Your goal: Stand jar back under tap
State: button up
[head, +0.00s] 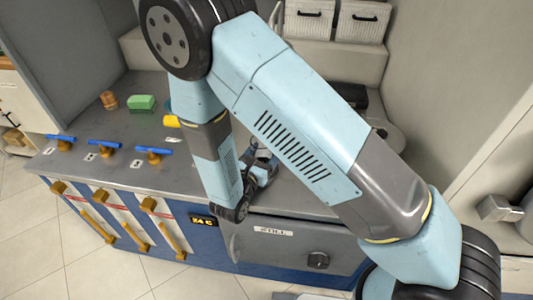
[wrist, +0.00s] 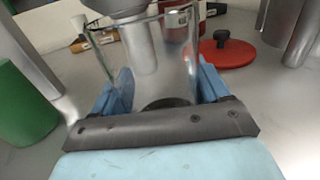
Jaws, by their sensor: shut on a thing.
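A clear glass jar (wrist: 176,73) stands between the blue fingers of my gripper (wrist: 158,88) in the wrist view. The gripper is shut on it. The jar looks upright and empty; whether its base touches the counter is hidden. A grey rounded part (wrist: 115,6), perhaps the tap's spout, shows at the jar's upper left rim; I cannot tell whether it is directly above. In the head view my gripper (head: 262,168) is low over the counter behind the drawer front, partly covered by my arm. The jar cannot be made out there.
A red lid with a dark knob (wrist: 222,51) lies right of the jar. A green cylinder (wrist: 25,105) stands at left.

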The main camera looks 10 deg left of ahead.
jog(key=o, duration=1.2)
jog(key=shift+f, duration=0.1)
jog(key=v, duration=1.2)
